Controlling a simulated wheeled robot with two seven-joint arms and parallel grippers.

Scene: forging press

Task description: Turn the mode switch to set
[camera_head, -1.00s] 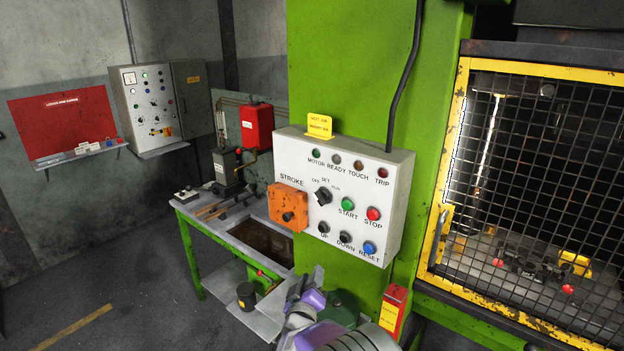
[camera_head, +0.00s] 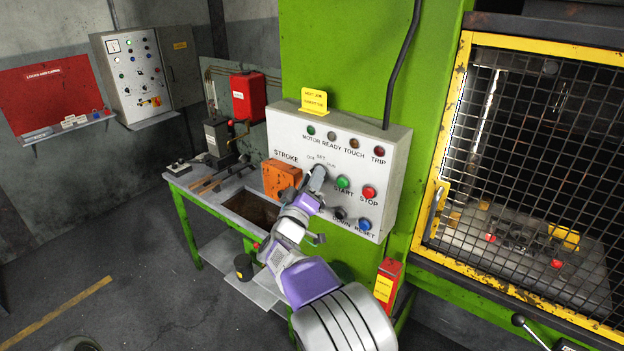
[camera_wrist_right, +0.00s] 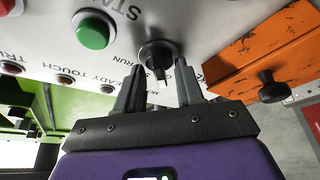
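The mode switch is a black rotary knob on the pale control box (camera_head: 290,130), below the OFF, SET and RUN labels. In the head view my right gripper (camera_head: 318,178) is at the switch and mostly hides it. In the right wrist view the black switch (camera_wrist_right: 157,50) is just beyond the fingertips of the right gripper (camera_wrist_right: 158,76). The two fingers are apart, one on each side of the knob's pointer, with gaps visible. The fingers partly cover the labels, so I cannot tell which one the pointer faces. My left gripper is not in view.
The orange STROKE block (camera_head: 281,178) is close left of the switch. The green START button (camera_head: 342,182) and red STOP button (camera_head: 369,192) are to its right, and the blue RESET button (camera_head: 364,224) is below. A yellow-framed mesh guard (camera_head: 447,150) stands at the right.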

